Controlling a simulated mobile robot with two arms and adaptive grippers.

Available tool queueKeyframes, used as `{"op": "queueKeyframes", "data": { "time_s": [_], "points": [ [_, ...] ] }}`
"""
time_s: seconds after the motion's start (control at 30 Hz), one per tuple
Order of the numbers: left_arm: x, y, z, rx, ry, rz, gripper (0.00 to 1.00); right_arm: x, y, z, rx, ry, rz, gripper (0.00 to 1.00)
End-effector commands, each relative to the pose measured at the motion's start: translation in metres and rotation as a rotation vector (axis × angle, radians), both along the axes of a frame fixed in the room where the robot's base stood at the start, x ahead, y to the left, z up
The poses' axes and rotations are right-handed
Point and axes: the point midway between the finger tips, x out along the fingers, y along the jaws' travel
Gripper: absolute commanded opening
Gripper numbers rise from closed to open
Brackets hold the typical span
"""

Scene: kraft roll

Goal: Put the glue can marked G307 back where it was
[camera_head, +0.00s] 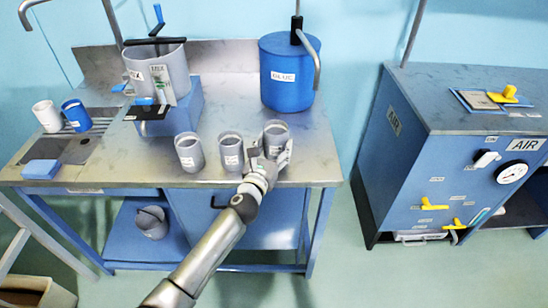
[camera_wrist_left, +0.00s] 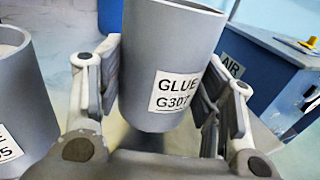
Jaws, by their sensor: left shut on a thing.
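The grey glue can marked G307 (camera_wrist_left: 165,60) is upright between the fingers of my left gripper (camera_wrist_left: 160,100), its label facing the wrist camera. In the head view this can (camera_head: 276,131) is at the right end of a row of grey cans, near the front right of the steel bench (camera_head: 312,150). My left gripper (camera_head: 270,158) is shut on it from the front. I cannot tell whether its base touches the bench. My right gripper is not in view.
Two similar grey cans, a middle one (camera_head: 231,150) and a left one (camera_head: 188,152), stand left of it. A blue GLUE tank (camera_head: 288,75) stands behind. A mixing pot (camera_head: 157,72) is at the back left. A blue AIR cabinet (camera_head: 400,150) stands apart on the right.

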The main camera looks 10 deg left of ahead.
Motion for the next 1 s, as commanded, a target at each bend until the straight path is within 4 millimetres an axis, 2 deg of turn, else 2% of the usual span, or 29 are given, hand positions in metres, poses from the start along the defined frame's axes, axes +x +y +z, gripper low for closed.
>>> {"op": "queueKeyframes", "data": {
  "time_s": [0.1, 0.2, 0.63, 0.67, 0.8, 1.0],
  "points": [
    [0.002, 0.0, -0.023, -0.004, 0.002, 0.001, 0.25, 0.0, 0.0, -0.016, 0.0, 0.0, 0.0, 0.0],
    [0.003, 0.0, -0.034, -0.003, 0.001, 0.001, 0.25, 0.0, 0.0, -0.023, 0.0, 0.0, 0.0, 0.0],
    [0.002, 0.0, -0.038, 0.0, 0.0, 0.0, 0.25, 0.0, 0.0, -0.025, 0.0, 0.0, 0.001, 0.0],
    [0.002, 0.0, -0.037, 0.001, 0.001, 0.0, 0.63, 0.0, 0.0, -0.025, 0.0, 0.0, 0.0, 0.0],
    [0.002, 0.0, -0.037, 0.001, 0.001, 0.0, 0.81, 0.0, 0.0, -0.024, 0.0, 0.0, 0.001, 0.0],
    [0.002, 0.0, -0.037, 0.001, 0.001, 0.0, 0.82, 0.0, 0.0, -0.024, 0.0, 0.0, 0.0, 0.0]
  ]
}}
